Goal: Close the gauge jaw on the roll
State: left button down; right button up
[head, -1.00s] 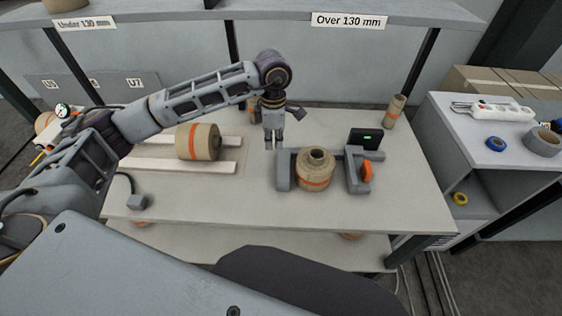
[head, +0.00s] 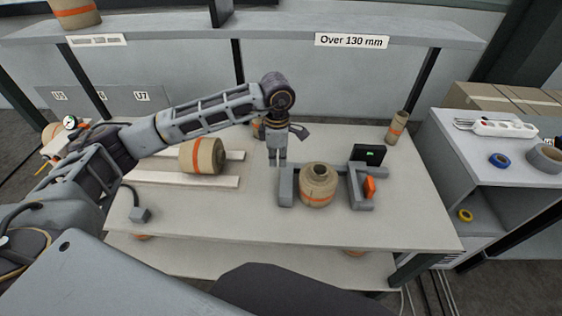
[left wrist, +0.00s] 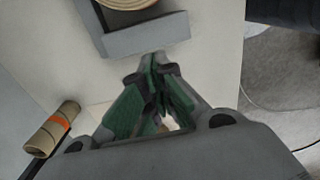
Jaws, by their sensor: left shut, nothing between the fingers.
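The gauge (head: 287,188) sits on the table, with a fixed grey jaw at its left and a sliding jaw with an orange knob (head: 370,187) at its right. A brown paper roll (head: 318,190) with an orange band stands upright between the jaws, with a gap showing at its right. A small screen with a green light (head: 369,154) is behind the right jaw. My left gripper (head: 277,163) points down, shut and empty, behind the gauge's left end. In the left wrist view its fingertips (left wrist: 158,60) are together near a grey gauge part (left wrist: 145,38). My right gripper is not in view.
Another banded roll (head: 203,155) lies on pale rails (head: 180,180) at the left. A slim roll (head: 397,128) stands at the back right. A shelf (head: 270,38) spans the back. A side table (head: 490,158) holds tape rolls. The front of the table is mostly clear.

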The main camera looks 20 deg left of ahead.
aim_at(291, 183)
pick_arm(q)
notch_tip(291, 183, down, 8)
jog(key=shift+f+p, duration=0.2)
jog(key=shift+p, duration=0.5)
jog(key=shift+d+f, duration=0.2)
jog(key=shift+w+d+p, duration=0.3)
jog(key=shift+d+p, duration=0.05)
jog(key=shift+d, duration=0.5)
jog(key=shift+w+d+p, duration=0.3)
jog(key=shift+d, duration=0.5)
jog(key=shift+d, duration=0.1)
jog(key=shift+w+d+b, duration=0.3)
jog(key=shift+d+b, duration=0.55)
jog(key=shift+b, duration=0.05)
jog(key=shift+a, duration=0.1)
